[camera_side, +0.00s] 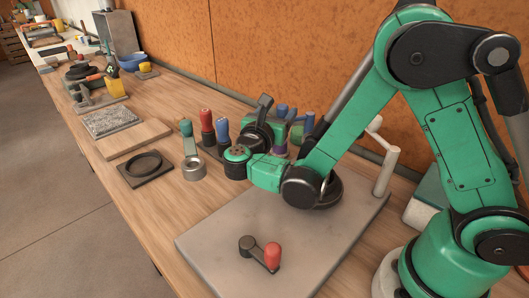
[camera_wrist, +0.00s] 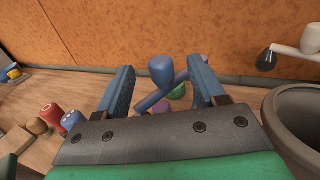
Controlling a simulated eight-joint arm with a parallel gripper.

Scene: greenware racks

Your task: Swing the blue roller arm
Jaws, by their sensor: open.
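The blue roller arm (camera_wrist: 162,72) shows in the wrist view. It has a thick rounded blue grip on top and a thinner blue bar slanting down to the left. My gripper (camera_wrist: 160,66) is open, with one finger on each side of the blue grip. Gaps show between the grip and both fingers, so they look apart. Purple and green parts sit behind and below the bar. In the side view blue pieces show among the cluster behind my wrist. My own arm and gripper partly hide that area, and I cannot tell there which piece is the roller arm.
Red (camera_side: 206,121) and blue (camera_side: 222,130) upright handles stand left of my wrist. A grey board (camera_side: 225,235) holds a red-knobbed crank (camera_side: 272,256) in front. A white crank (camera_side: 385,168) stands at right. The orange wall (camera_side: 290,50) runs behind.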

